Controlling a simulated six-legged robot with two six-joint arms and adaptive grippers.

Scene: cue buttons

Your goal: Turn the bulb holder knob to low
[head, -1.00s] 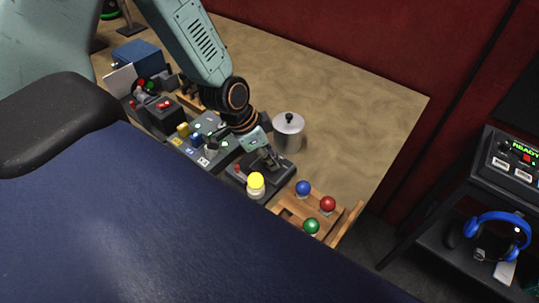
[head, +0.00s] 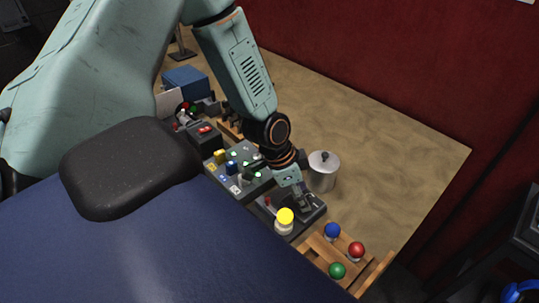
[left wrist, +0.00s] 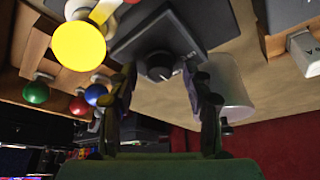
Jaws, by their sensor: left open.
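The bulb holder (head: 265,212) is a dark box with a lit yellow bulb (head: 285,218) at its near side. In the left wrist view the bulb (left wrist: 79,46) is at the upper left. The black knob (left wrist: 158,68) stands on the holder's dark plate (left wrist: 165,35), with a pale mark beside it. My left gripper (head: 303,197) is over the holder. In the left wrist view its open fingers (left wrist: 160,82) stand on either side of the knob, with gaps visible. I cannot tell the knob's setting. My right gripper is out of view.
A metal pot (head: 323,172) stands just behind my left gripper. A wooden rack with blue (head: 332,231), red (head: 357,250) and green (head: 337,270) balls is to the right. A button panel (head: 238,168) is to the left. The table (head: 395,150) behind is clear.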

